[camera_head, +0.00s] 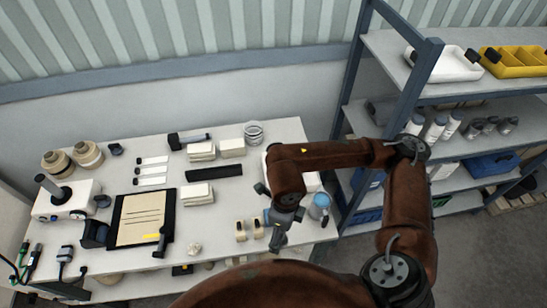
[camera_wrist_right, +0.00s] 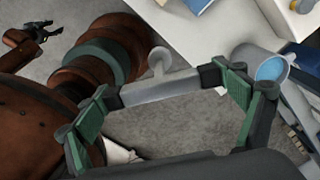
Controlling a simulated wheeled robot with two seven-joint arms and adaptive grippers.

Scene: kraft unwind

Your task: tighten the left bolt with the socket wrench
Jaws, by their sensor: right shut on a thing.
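My right gripper (camera_head: 284,214) is over the front right part of the white table. The bar spans between the green finger pads, above the grey floor in that view. My left gripper (camera_wrist_right: 42,30) shows small at the top left of the right wrist view, its fingers apart and empty; it is not in the head view. I cannot make out the left bolt in either view.
A shelf rack (camera_head: 398,95) stands at right.

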